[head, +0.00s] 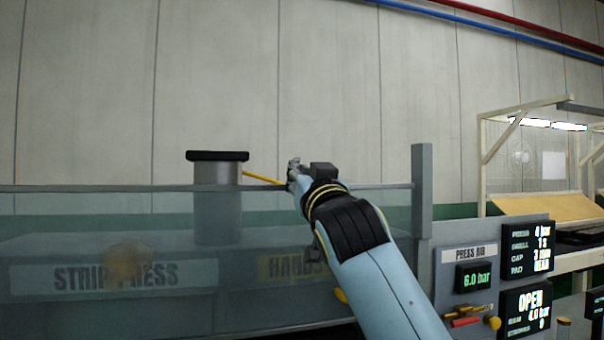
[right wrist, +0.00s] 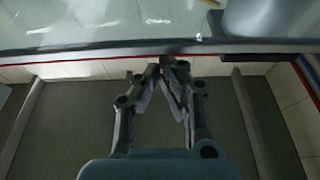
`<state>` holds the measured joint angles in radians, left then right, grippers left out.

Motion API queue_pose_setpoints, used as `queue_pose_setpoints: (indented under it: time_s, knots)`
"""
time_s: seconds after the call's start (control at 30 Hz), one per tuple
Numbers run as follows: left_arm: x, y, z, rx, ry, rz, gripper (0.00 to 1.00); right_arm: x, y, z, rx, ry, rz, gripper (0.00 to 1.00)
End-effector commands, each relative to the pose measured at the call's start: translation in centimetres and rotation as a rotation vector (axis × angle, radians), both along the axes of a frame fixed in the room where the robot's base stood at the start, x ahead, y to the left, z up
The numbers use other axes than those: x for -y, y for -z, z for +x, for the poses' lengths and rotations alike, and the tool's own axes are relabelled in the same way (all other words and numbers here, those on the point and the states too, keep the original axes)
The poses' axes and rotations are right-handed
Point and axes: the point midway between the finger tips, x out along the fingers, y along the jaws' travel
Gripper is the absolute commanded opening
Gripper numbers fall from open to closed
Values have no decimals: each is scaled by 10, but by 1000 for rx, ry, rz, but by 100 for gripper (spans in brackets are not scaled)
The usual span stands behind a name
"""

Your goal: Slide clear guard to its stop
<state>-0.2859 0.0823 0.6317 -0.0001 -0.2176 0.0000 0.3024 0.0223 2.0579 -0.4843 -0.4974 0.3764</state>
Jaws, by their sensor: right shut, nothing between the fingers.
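The clear guard (head: 90,220) is a see-through panel with a grey top edge, spanning the front of the strip press in the head view. Its right end meets a grey post (head: 422,190). My right gripper (head: 293,165) is at the guard's top edge, right of the middle. In the right wrist view its fingertips (right wrist: 172,62) are together with nothing between them, close to a long grey edge. Whether they touch the edge I cannot tell. My left gripper is not in view.
Behind the guard stands a grey cylinder (head: 216,205) with a black cap and a yellow rod (head: 262,178). A press air panel (head: 470,280) reading 6.0 bar and an OPEN display (head: 526,310) stand at the right. A bench (head: 540,207) is farther right.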

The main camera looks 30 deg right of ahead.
Motion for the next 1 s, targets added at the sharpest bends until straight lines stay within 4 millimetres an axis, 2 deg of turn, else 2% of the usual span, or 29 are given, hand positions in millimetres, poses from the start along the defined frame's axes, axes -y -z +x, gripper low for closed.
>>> queue_pose_setpoints:
  time_s: [0.1, 0.33, 0.67, 0.87, 1.0]
  knots:
    - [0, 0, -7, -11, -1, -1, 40, 0, 9, 0, -2, 0, 0, 0]
    - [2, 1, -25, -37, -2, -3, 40, 0, 12, 0, 0, -1, 1, 0]
    - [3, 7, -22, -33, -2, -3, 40, 0, 17, 0, -1, -1, 1, 0]
    - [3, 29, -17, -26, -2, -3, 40, 0, 41, 0, -2, -1, 0, 0]
    - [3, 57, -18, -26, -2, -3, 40, 0, 71, 0, -4, -1, 1, 0]
